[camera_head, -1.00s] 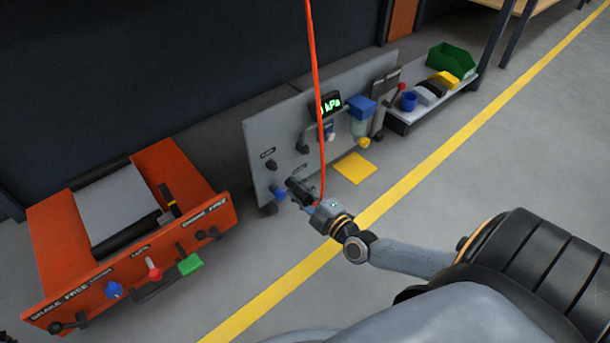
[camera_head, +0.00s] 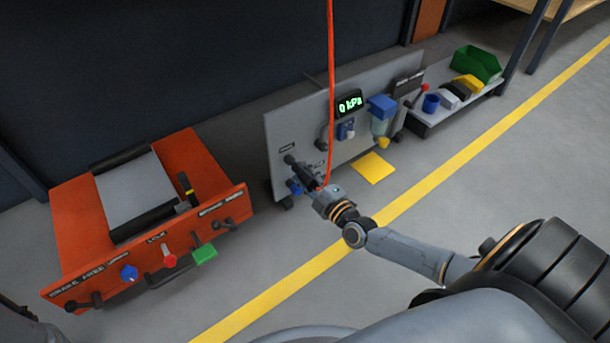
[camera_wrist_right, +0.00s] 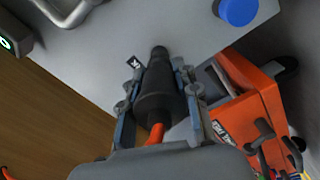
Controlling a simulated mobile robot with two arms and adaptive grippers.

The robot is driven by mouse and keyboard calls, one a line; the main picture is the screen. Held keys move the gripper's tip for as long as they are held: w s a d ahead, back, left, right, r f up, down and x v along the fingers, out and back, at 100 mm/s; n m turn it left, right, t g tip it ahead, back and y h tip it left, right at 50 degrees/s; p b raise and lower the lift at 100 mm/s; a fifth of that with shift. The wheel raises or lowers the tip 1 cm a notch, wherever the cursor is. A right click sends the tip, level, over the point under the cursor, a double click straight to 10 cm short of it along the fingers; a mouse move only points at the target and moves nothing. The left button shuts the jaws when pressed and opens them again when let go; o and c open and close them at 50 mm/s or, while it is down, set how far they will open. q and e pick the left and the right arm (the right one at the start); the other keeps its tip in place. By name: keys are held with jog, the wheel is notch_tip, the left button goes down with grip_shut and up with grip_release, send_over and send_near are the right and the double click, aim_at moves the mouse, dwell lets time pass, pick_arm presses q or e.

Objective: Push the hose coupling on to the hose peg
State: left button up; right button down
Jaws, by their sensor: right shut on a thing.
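My right gripper (camera_head: 308,178) is at the left part of the grey panel and shut on the dark hose coupling. In the right wrist view the black coupling (camera_wrist_right: 158,97) lies between the two fingers (camera_wrist_right: 160,82), with the orange hose (camera_wrist_right: 156,132) leaving its back end. The hose (camera_head: 331,90) rises above the panel in the head view. The dark hose peg (camera_head: 290,159) stands on the panel just ahead of the coupling, roughly in line with it. The coupling's front hides the joint, so I cannot tell whether they touch. My left gripper is not in view.
A blue knob (camera_wrist_right: 238,11) sits close beside the gripper on the panel (camera_head: 282,125). The panel also bears a pressure display (camera_head: 349,103) and a blue-topped filter (camera_head: 382,106). An orange unit (camera_head: 200,165) stands to the left.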

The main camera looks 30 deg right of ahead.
jog(key=shift+w, duration=0.8)
dwell(0.4)
jog(key=c, duration=0.9)
grip_release()
